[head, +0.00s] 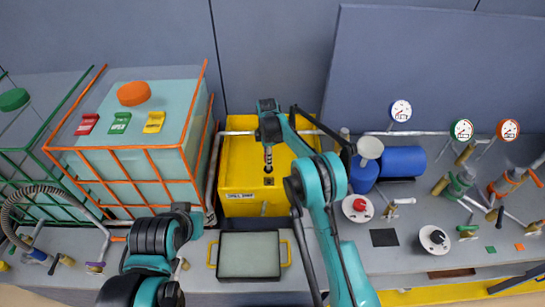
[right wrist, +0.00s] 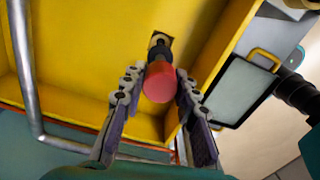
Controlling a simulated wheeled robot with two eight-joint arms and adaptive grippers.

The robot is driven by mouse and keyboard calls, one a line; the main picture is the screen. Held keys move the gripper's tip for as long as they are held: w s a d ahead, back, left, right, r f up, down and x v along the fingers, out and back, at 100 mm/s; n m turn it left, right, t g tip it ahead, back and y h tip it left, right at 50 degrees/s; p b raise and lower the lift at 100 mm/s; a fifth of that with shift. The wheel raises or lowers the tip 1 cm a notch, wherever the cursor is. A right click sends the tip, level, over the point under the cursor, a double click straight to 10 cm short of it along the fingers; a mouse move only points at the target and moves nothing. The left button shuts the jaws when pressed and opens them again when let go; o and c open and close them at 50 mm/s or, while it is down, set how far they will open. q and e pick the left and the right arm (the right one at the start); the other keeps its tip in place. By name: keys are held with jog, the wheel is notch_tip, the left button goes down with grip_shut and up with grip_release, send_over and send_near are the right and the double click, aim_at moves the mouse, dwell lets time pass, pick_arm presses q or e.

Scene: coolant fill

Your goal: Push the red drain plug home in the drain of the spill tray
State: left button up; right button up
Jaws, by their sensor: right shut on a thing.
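The yellow spill tray (head: 240,150) stands in the middle of the bench in the head view; its yellow inside (right wrist: 90,45) fills much of the right wrist view. My right gripper (head: 268,165) reaches down into the tray. In the right wrist view the red drain plug (right wrist: 158,84) sits between the fingers of my right gripper (right wrist: 155,100), which is shut on it. A dark stem runs from the plug toward a dark square drain fitting (right wrist: 160,38). I cannot tell how deep the stem sits. My left arm shows at lower left; its fingers do not show.
An orange-caged tank (head: 130,160) stands left of the tray. A framed grey panel (head: 249,255) with yellow handles lies in front. A blue drum (head: 403,161), gauges and valves stand to the right. A grey pipe (right wrist: 22,70) runs along the tray.

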aim_at(268, 168)
dwell(0.3)
jog(key=shift+f+b, duration=0.1)
jog(key=shift+b, duration=0.2)
jog(key=shift+f+b, duration=1.9)
jog(key=shift+f, duration=0.9)
jog(key=shift+b, duration=0.55)
jog(key=shift+f+b, duration=1)
jog(key=shift+f, duration=0.3)
jog(key=shift+r, duration=0.2)
jog(key=shift+r+p, duration=0.45)
jog(key=shift+r, duration=0.45)
